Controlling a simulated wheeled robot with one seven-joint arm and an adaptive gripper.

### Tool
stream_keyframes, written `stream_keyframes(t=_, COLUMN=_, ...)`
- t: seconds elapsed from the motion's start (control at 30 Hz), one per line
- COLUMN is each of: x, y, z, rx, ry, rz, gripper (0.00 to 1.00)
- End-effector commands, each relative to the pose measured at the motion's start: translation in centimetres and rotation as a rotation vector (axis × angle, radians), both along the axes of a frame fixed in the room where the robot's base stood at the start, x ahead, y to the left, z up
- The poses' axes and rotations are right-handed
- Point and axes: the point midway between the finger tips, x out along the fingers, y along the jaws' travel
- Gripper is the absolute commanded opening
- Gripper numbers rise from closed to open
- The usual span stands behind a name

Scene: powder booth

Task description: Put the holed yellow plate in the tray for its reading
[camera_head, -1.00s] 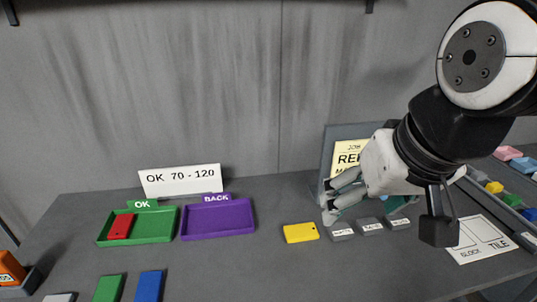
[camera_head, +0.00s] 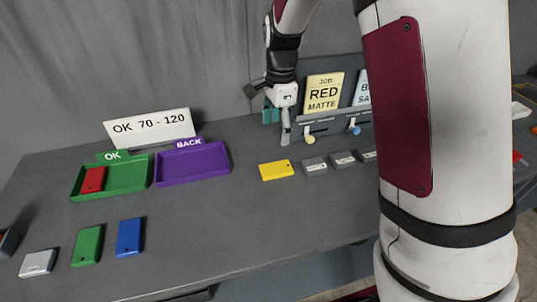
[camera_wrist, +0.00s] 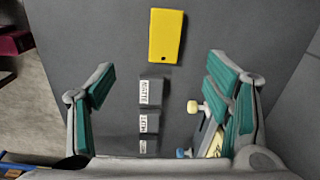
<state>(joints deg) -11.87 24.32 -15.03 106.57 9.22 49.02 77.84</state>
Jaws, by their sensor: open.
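The yellow plate (camera_head: 276,170) lies flat on the table, with a small hole near one end; it also shows in the wrist view (camera_wrist: 166,36), beyond my fingertips. My gripper (camera_head: 277,122) is open and empty above the table, a little behind the plate. In the wrist view its fingers (camera_wrist: 160,75) are spread wide on either side. The green tray marked OK (camera_head: 140,184) holds a red plate (camera_head: 94,179). The purple tray marked BACK (camera_head: 192,166) looks empty. A white sign (camera_head: 150,127) behind them reads "OK 70 - 120". No reading for the yellow plate is visible.
Grey labelled blocks (camera_head: 315,165) stand right of the yellow plate. Behind them is a board with a card reading "JOB RED MATTE" (camera_head: 323,92) and small knobs (camera_head: 310,139). White, green (camera_head: 87,245) and blue (camera_head: 130,237) plates lie at the front left. The middle front table is clear.

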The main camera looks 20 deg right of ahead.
Motion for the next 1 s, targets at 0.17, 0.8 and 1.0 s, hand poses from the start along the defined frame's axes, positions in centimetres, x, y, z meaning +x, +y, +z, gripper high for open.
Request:
stream_keyframes(t=0.17, x=1.0, y=-0.1, z=-2.1, rx=-0.013, ry=0.021, rz=-0.074, gripper=0.72)
stream_keyframes(t=0.8, x=1.0, y=-0.1, z=-10.6, rx=-0.013, ry=0.022, rz=-0.077, gripper=0.72)
stream_keyframes(t=1.0, x=1.1, y=-0.3, z=-12.5, rx=-0.013, ry=0.025, rz=-0.078, gripper=0.72)
